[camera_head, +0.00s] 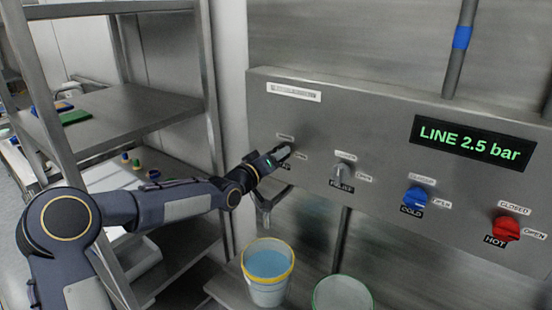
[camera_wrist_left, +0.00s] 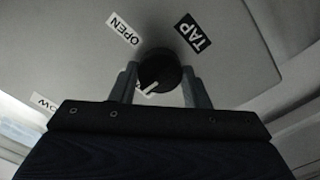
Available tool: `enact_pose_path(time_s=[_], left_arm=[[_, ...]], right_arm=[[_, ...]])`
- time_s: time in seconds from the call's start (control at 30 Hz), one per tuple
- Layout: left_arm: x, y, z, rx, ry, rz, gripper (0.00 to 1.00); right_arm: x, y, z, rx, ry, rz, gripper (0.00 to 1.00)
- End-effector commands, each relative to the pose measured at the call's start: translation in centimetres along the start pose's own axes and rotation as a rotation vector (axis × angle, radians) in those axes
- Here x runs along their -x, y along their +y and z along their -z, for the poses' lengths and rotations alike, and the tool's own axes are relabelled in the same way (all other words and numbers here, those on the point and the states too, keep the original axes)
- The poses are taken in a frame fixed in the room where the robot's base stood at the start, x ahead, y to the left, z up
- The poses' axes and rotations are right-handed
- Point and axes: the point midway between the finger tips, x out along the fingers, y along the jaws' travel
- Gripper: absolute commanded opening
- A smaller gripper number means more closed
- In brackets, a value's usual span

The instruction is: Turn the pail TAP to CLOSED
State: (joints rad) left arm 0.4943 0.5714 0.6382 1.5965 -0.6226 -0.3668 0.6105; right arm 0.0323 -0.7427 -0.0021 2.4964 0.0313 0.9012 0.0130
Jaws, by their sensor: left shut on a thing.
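The tap knob (camera_wrist_left: 160,72) is black and round with a white pointer mark, seen in the left wrist view. The TAP label (camera_wrist_left: 193,32) is up and right of it, and the OPEN label (camera_wrist_left: 123,28) up and left. The pointer slants to the lower left, away from OPEN, towards a label mostly hidden by a finger. My left gripper (camera_head: 282,153) is at the leftmost knob on the steel panel, its fingers on either side of the knob, shut on it; it also shows in the left wrist view (camera_wrist_left: 160,86). My right gripper is not in view.
The panel (camera_head: 380,125) also carries a grey knob (camera_head: 345,172), a blue COLD knob (camera_head: 416,197) and a red HOT knob (camera_head: 506,228). A yellow-rimmed pail (camera_head: 268,290) stands below the spout (camera_head: 266,205). Another pail (camera_head: 342,295) stands right of it. Metal shelving (camera_head: 125,105) is at left.

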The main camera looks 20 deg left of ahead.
Motion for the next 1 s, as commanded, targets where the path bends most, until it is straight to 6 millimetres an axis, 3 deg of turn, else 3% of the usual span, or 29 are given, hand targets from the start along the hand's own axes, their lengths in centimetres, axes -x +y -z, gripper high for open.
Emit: enact_pose_path(time_s=[0.73,0.77,0.9,1.0], left_arm=[[0.01,-0.12,-0.17,0.089,-0.004,0.003,0.19],[0.01,-0.12,-0.17,0.089,-0.004,0.003,0.46],[0.01,-0.09,-0.12,0.088,-0.003,0.002,0.64],[0.01,-0.06,-0.08,0.087,-0.002,0.001,0.64]], right_arm=[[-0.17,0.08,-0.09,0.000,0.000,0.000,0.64],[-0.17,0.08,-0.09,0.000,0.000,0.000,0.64],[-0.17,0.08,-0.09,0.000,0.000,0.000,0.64],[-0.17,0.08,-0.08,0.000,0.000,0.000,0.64]])
